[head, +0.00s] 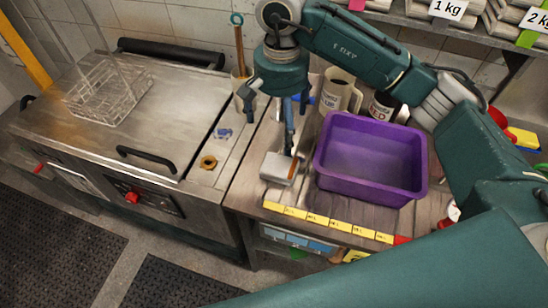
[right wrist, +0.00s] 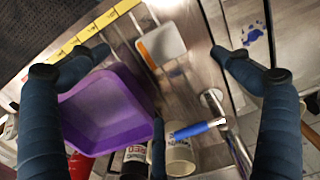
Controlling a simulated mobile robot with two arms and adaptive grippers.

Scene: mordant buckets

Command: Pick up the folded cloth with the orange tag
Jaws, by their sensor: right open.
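The folded cloth (head: 276,168) is a small pale grey bundle lying on the worktop, left of the purple bin. Its orange tag (head: 294,171) is on its right side. In the right wrist view the cloth (right wrist: 168,42) lies flat, with the tag (right wrist: 146,54) along its left edge. My right gripper (head: 269,130) is open and empty above the worktop near the cloth. In the right wrist view its fingertips (right wrist: 160,52) are spread wide, with the cloth showing between them; their height above it is hard to judge. My left gripper is not in view.
The purple bin (head: 346,188) stands close right of the cloth. Labelled containers (head: 337,93) stand behind it. A yellow marked strip (head: 318,218) runs along the front edge. A clear rack (head: 106,94) sits on the steel lid (head: 165,110) at left. A brown ring (head: 208,162) lies nearby.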

